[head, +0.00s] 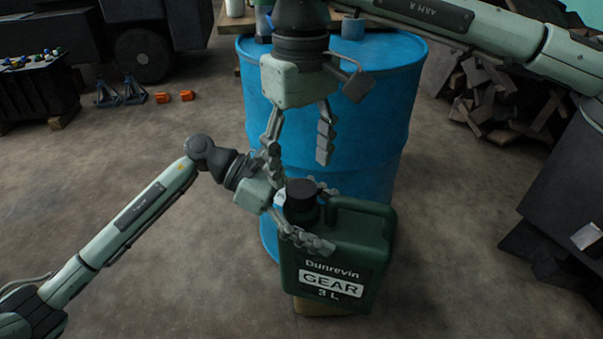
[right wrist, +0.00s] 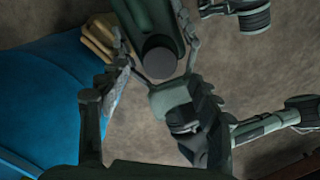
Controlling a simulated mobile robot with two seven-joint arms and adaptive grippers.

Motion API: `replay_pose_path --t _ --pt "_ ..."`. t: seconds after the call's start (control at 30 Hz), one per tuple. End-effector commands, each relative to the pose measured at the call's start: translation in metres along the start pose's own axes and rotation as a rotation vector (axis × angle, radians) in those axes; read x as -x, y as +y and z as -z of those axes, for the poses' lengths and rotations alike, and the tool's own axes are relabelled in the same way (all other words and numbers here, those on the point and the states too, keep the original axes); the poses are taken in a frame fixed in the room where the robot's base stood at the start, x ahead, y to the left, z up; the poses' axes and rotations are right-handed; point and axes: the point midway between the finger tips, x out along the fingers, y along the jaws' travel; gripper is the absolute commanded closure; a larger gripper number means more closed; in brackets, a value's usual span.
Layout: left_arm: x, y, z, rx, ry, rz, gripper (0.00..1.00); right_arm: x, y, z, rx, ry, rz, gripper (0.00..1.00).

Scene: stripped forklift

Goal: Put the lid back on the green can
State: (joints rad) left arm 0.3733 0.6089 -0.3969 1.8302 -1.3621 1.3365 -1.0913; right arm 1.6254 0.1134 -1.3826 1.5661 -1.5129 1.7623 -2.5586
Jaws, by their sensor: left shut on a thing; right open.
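The green can (head: 340,250), labelled "Dunrevin GEAR 3 L", stands upright in front of the blue drum. A black lid (head: 300,193) shows at its neck and as a dark disc in the right wrist view (right wrist: 160,58); I cannot tell whether it is seated. My left gripper (head: 318,215) is shut around the can's upper part near the neck, from the left. My right gripper (head: 298,160) is open and empty, pointing down just above the lid, its fingers to either side. The thread and neck under the lid are hidden.
The blue drum (head: 390,110) stands close behind, with a few items on top. A wooden block (head: 315,306) shows beneath the can. Scrap wood (head: 500,95) lies at the right. Blue jack stands (head: 120,92) and orange pieces (head: 175,97) are at the left.

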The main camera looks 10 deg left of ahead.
Motion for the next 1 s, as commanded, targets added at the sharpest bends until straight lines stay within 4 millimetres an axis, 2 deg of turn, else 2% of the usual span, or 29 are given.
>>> replay_pose_path --t 0.03,0.3,0.6,1.0 --pt "0.001 0.001 -0.006 -0.008 -0.011 -0.002 1.0 0.003 0.0 0.0 0.0 0.0 0.0 0.35" --pt "0.001 0.001 -0.006 -0.008 -0.01 -0.002 1.0 0.005 0.001 0.0 0.011 0.0 -0.001 0.37" --pt "0.002 0.001 -0.007 -0.008 -0.012 -0.003 1.0 0.036 0.001 0.0 0.279 -0.004 -0.001 0.37" --pt "0.002 0.001 -0.007 -0.009 -0.012 -0.004 1.0 0.034 0.001 -0.001 0.298 -0.006 -0.001 0.37"
